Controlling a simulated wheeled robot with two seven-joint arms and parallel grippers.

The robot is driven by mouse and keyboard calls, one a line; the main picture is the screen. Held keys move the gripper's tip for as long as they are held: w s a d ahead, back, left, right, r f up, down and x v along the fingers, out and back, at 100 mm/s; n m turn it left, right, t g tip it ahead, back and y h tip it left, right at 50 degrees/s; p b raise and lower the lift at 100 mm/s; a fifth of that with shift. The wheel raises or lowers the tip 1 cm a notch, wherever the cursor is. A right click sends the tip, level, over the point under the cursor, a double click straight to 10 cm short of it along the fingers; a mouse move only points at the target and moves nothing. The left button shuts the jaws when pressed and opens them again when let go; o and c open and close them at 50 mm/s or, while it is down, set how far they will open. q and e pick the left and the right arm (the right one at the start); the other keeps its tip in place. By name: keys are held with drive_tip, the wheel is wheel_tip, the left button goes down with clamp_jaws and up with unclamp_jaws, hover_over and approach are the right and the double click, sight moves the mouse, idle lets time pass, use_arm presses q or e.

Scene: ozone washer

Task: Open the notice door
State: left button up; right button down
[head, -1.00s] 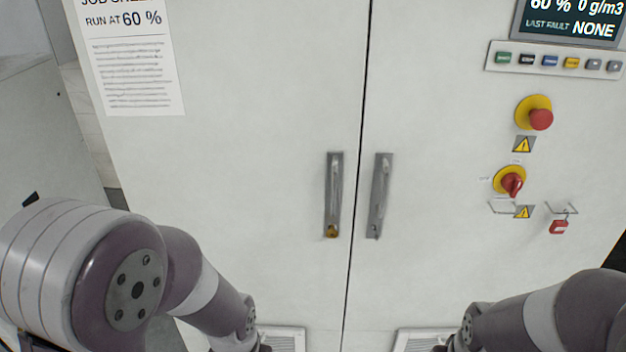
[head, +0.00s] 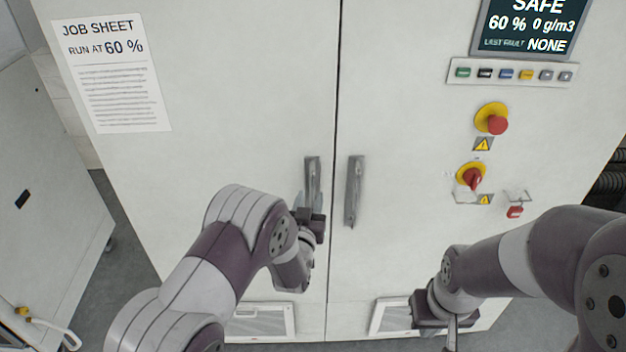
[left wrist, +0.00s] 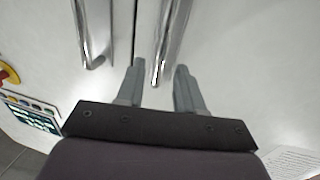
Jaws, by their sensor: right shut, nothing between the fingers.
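The notice door (head: 230,110) is the left cabinet door, bearing the job sheet (head: 112,85). It appears closed, level with the door to its right. Its upright metal handle (head: 313,172) stands near the centre seam. My left gripper (head: 309,198) is open at the lower part of this handle. In the left wrist view, the handle (left wrist: 171,45) reaches between the two spread fingertips (left wrist: 158,72), with a gap visible on both sides. Whether it is deep between the fingers is unclear. My right gripper (head: 452,335) is shut and empty at lower right, away from the handles.
The right door (head: 400,120) has its own handle (head: 354,190) close beside the left one. A red emergency button (head: 497,125), red rotary switch (head: 472,179) and red padlock (head: 515,211) are on its right side. Low vents (head: 262,320) sit below. A grey cabinet stands at far left.

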sight(312, 190)
use_arm(q)
drive_tip(key=w, duration=0.1)
drive_tip(key=w+p, duration=0.1)
drive_tip(key=w, duration=0.3)
drive_tip(key=shift+d, duration=0.3)
clamp_jaws()
